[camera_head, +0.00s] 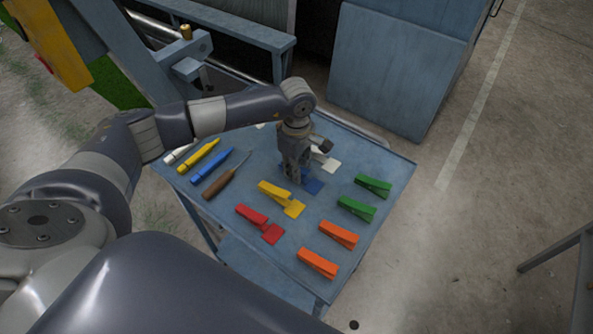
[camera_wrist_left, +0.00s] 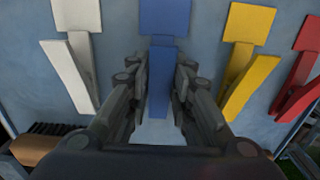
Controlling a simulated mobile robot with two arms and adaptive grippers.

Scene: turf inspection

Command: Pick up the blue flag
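The blue flag (camera_head: 314,186) lies on the blue-grey table, mostly hidden by my left gripper (camera_head: 294,175) in the head view. In the left wrist view the blue flag (camera_wrist_left: 165,17) shows its square end at the top and its narrow handle running down between the fingers. My left gripper (camera_wrist_left: 161,75) is open, with one finger on each side of the handle and narrow gaps showing. I cannot tell whether the fingertips touch the tabletop. My right gripper is not in view.
A white flag (camera_wrist_left: 72,65) and a yellow flag (camera_wrist_left: 248,65) lie close on either side, with a red flag (camera_head: 257,222) beyond. Green clips (camera_head: 356,208), orange clips (camera_head: 318,263) and several pen-like tools (camera_head: 212,172) share the table (camera_head: 385,160). A blue cabinet (camera_head: 395,65) stands behind.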

